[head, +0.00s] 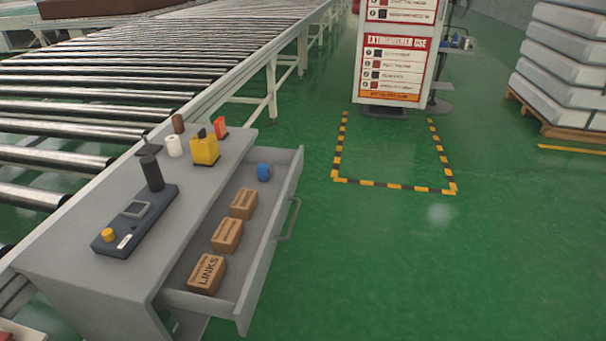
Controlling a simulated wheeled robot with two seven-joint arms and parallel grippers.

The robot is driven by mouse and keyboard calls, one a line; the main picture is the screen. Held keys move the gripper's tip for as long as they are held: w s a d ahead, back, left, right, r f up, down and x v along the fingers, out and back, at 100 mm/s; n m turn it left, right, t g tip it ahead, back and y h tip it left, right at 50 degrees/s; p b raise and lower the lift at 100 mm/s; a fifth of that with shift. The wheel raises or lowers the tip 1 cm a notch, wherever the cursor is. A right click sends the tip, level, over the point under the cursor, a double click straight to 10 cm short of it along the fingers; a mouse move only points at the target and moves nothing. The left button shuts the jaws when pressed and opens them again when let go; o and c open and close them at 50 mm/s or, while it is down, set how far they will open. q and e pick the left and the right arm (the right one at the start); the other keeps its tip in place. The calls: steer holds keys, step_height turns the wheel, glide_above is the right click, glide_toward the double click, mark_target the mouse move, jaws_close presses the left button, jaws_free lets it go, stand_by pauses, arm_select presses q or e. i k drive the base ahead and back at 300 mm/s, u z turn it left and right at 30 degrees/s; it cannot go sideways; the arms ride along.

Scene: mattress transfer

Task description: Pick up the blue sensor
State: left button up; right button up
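A small blue sensor (263,171) lies in the open drawer (226,299) of the grey cabinet, near the drawer's far end. It is apart from the nearest brown box. Nothing covers it from above. Neither of my grippers shows in the head view.
Several brown boxes (227,235) lie in the drawer, one labelled LINKS. On the cabinet top (90,275) are a dark control device (135,222), a yellow item (204,149), a white roll (173,146) and a red item (220,127). A roller conveyor (120,85) runs behind.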

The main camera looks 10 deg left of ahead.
mark_target(263, 172)
steer(key=z, duration=1.35)
steer(key=i, duration=1.35)
steer(key=u, duration=2.55)
